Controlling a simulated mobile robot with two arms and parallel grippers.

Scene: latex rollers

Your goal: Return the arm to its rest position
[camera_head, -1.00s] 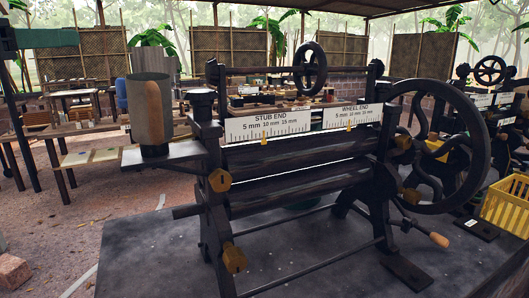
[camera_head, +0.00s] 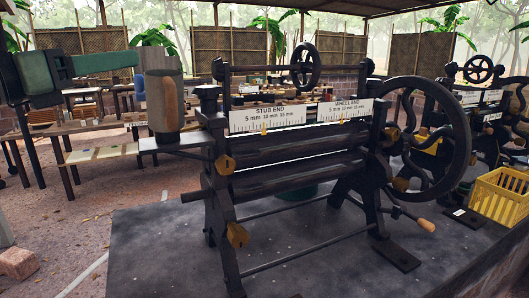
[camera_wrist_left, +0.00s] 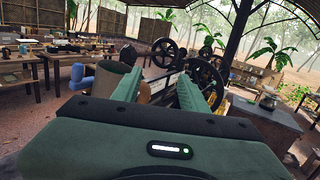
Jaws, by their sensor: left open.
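My left gripper (camera_head: 132,60) comes in from the upper left of the head view, with its long green fingers pointing right. In the left wrist view its two fingers (camera_wrist_left: 168,82) are spread apart with nothing held between them. The gripper appears close to the upper part of a grey-brown cylinder with a tan wooden face (camera_head: 165,105); I cannot tell the gap in depth. This cylinder stands on a small side shelf of the roller machine (camera_head: 300,170). My right gripper is not in view.
The machine has a large black wheel (camera_head: 465,140) and a crank on its right, and stands on a dark slab (camera_head: 150,260). A yellow crate (camera_head: 497,197) sits at the right. Work tables (camera_head: 95,128) stand behind on the left.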

